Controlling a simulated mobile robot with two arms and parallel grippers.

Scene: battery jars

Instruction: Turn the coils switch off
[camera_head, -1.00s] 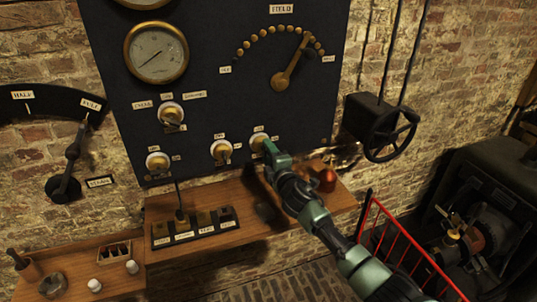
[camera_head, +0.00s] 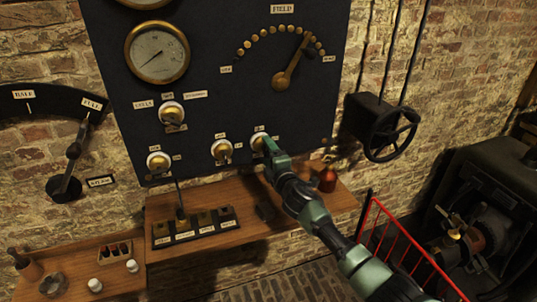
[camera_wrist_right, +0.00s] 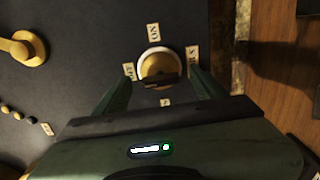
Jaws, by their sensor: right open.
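My right gripper (camera_head: 268,146) is at the rightmost of the lower round switches (camera_head: 258,141) on the dark panel. In the right wrist view the gripper (camera_wrist_right: 158,82) is open, with its fingers on both sides of the switch's brass knob (camera_wrist_right: 160,66). I cannot tell whether the fingers touch it. Other brass switches with white rims stand at upper left (camera_head: 172,113), lower left (camera_head: 158,161) and lower middle (camera_head: 221,151). The upper one has a label to its left that seems to read "COILS"; most labels are too small to read. My left gripper is not in view.
A FIELD dial with a brass lever (camera_head: 288,68) and a gauge (camera_head: 157,52) are on the panel. A black handwheel (camera_head: 391,134) and a red rail (camera_head: 405,245) are to the right.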

